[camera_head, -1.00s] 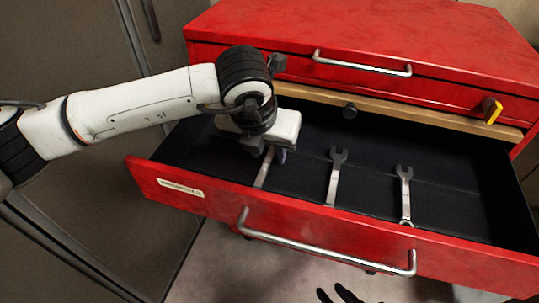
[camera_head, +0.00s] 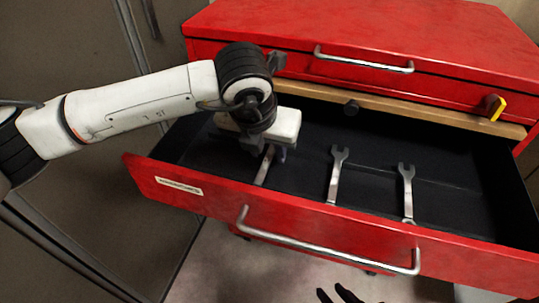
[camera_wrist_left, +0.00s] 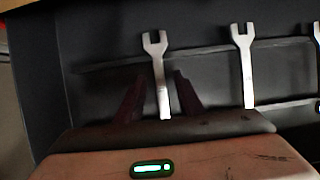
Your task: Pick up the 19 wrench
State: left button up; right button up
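Three silver open-ended wrenches lie in the open black-lined drawer: a left one (camera_head: 264,168), a middle one (camera_head: 336,175) and a right one (camera_head: 407,190). No size marking is readable, so I cannot tell which is the 19. My left gripper (camera_head: 270,152) is over the left wrench and hides part of it. In the left wrist view the gripper's two dark fingers (camera_wrist_left: 160,98) stand apart on either side of the left wrench (camera_wrist_left: 158,75), not closed on it. A dark pronged shape at the head view's bottom edge may be my right gripper (camera_head: 338,294) or its shadow.
The red drawer front (camera_head: 320,228) has a silver handle (camera_head: 325,248) and a small label. The red cabinet top (camera_head: 370,35) and a closed upper drawer stand behind, with a wooden strip below them. Bare black drawer floor separates the wrenches.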

dwell(0.3)
pick_arm(q)
grip_shut()
